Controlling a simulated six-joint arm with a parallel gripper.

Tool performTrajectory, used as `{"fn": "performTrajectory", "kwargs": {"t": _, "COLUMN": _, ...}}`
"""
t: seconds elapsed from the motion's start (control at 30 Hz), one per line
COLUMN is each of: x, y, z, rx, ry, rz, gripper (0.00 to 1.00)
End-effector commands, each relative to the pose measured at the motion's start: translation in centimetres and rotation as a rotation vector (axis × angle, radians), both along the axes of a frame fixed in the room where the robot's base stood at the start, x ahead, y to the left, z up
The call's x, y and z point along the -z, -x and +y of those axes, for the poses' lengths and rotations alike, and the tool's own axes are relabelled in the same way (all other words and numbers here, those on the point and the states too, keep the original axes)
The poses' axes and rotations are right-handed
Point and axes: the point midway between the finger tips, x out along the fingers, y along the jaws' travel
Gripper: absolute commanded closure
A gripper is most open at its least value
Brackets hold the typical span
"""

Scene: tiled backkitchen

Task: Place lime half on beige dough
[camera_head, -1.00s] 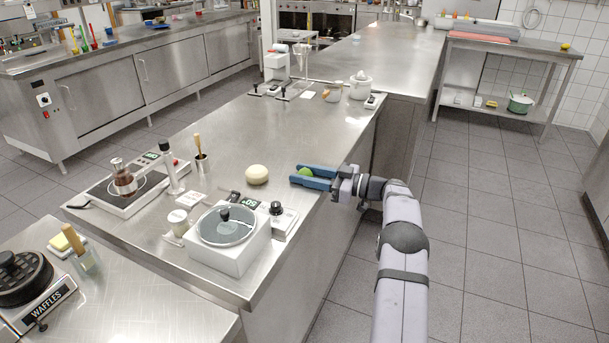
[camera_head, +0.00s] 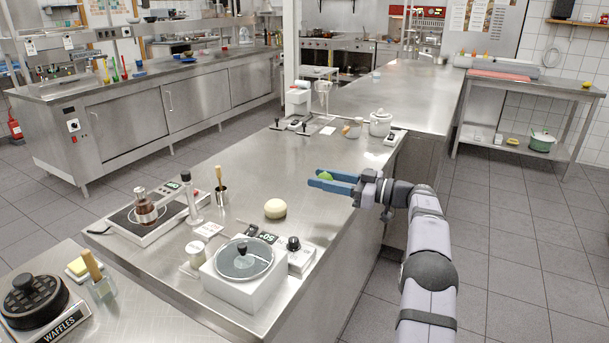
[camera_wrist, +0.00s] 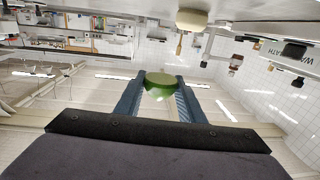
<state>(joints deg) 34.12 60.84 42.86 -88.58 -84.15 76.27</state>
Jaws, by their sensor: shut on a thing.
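The lime half (camera_head: 325,176) is green and held between the blue fingers of my gripper (camera_head: 322,181). The beige dough (camera_head: 275,208) is a round pale ball on the steel counter, left of and nearer than my gripper in the head view. It also shows in the wrist view (camera_wrist: 192,19), apart from the lime half. My gripper appears above the counter's right part.
Counter around the dough is clear.

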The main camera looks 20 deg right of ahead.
Motion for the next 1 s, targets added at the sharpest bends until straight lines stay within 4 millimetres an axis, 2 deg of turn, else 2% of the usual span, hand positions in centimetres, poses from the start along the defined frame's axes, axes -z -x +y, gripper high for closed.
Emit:
{"fn": "performTrajectory", "kwargs": {"t": 0.27, "x": -2.3, "y": 0.0, "z": 0.0, "rx": 0.0, "ry": 0.0, "rz": -0.001, "gripper": 0.87}}
{"fn": "performTrajectory", "kwargs": {"t": 0.47, "x": -5.8, "y": 0.0, "z": 0.0, "rx": 0.0, "ry": 0.0, "rz": -0.001, "gripper": 0.87}}
{"fn": "performTrajectory", "kwargs": {"t": 0.8, "x": -12.7, "y": 0.0, "z": 0.0, "rx": 0.0, "ry": 0.001, "rz": -0.001, "gripper": 0.87}}
{"fn": "performTrajectory", "kwargs": {"t": 1.0, "x": -15.0, "y": 0.0, "z": 0.0, "rx": 0.0, "ry": 0.0, "rz": 0.0, "gripper": 0.87}}
